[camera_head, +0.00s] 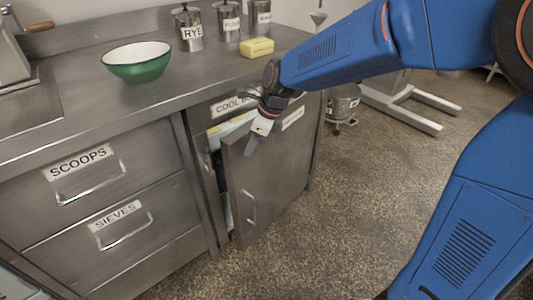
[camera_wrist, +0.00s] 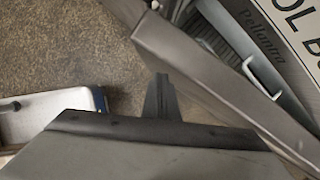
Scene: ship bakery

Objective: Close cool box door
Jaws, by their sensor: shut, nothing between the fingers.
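The cool box door (camera_head: 275,180) is a grey metal panel under the right part of the counter. It stands ajar, with its left edge swung out and a gap along its left side and top. Its bar handle (camera_head: 250,209) is low near the left edge. My gripper (camera_head: 252,147) is shut and empty, pointing down at the door's upper left corner; I cannot tell if it touches. In the wrist view my gripper (camera_wrist: 160,95) shows beside the door's slanted edge (camera_wrist: 205,75). Part of the "COOL BOX" label (camera_head: 233,103) is hidden by my gripper.
Packages (camera_head: 232,130) show inside the cool box. The scoops drawer (camera_head: 90,172) and sieves drawer (camera_head: 120,222) are shut on the left. A green bowl (camera_head: 138,68), a yellow block (camera_head: 257,47) and labelled canisters (camera_head: 188,30) stand on the counter. Floor in front is clear.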

